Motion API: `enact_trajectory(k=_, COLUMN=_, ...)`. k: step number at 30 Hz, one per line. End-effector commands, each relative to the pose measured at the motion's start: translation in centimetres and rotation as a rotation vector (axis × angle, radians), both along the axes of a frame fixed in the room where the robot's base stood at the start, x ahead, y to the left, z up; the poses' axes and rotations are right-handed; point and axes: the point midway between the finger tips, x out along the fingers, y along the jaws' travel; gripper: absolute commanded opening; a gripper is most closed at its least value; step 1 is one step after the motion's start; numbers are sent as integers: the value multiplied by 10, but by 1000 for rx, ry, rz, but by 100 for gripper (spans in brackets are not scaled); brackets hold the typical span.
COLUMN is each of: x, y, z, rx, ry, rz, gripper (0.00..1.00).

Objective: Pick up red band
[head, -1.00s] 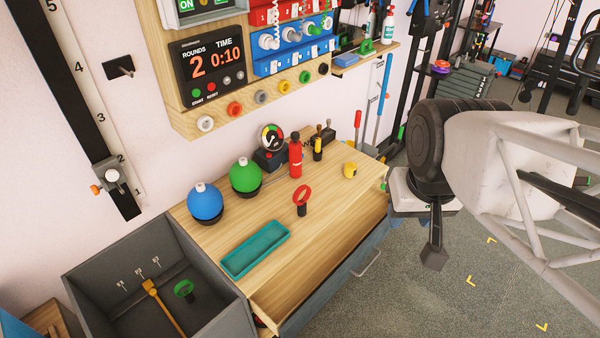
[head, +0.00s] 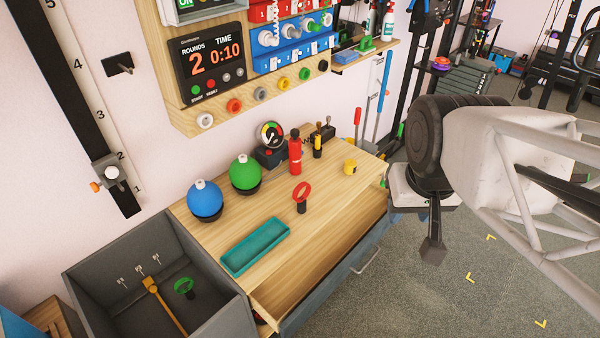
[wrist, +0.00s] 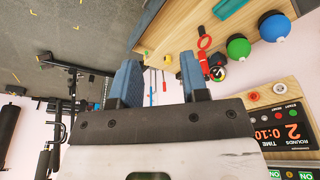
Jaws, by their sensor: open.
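The red band (head: 302,190) appears to be the red loop on a short black holder, upright on the wooden tabletop behind the teal tray. It also shows in the wrist view (wrist: 204,42), right of my fingers. My gripper (head: 432,252) hangs to the right of the table, over the floor and well apart from the band. In the wrist view my gripper (wrist: 158,72) has its two blue fingers spread wide with nothing between them.
The teal tray (head: 255,247) lies in front of the band. A red bottle (head: 295,152), a green ball (head: 245,175) and a blue ball (head: 205,201) stand behind or left of it. An open drawer (head: 330,262) juts out at the front. A grey bin (head: 222,262) stands left.

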Motion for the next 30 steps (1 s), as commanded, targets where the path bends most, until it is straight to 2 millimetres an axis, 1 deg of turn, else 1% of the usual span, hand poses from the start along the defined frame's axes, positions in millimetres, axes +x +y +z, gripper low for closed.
enact_trajectory(k=5, x=20, y=-4, z=-5, rx=-25, ry=-25, rz=13, gripper=41)
enact_trajectory(k=8, x=41, y=-8, z=-11, rx=-50, ry=-55, rz=29, gripper=41)
enact_trajectory(k=14, x=100, y=-15, z=-28, rx=-112, ry=-140, rz=83, gripper=41)
enact_trajectory(k=18, x=143, y=-18, z=-43, rx=-152, ry=-208, rz=137, gripper=41)
enact_trajectory(k=20, x=161, y=-19, z=-51, rx=-166, ry=-234, rz=163, gripper=41)
enact_trajectory(k=21, x=173, y=-19, z=-56, rx=-174, ry=-254, rz=181, gripper=41)
enact_trajectory(k=23, x=190, y=-18, z=-65, rx=-186, ry=-282, rz=208, gripper=41)
enact_trajectory(k=24, x=201, y=-18, z=-70, rx=-192, ry=-300, rz=226, gripper=41)
enact_trajectory(k=30, x=254, y=-11, z=-102, rx=-210, ry=-393, rz=329, gripper=41)
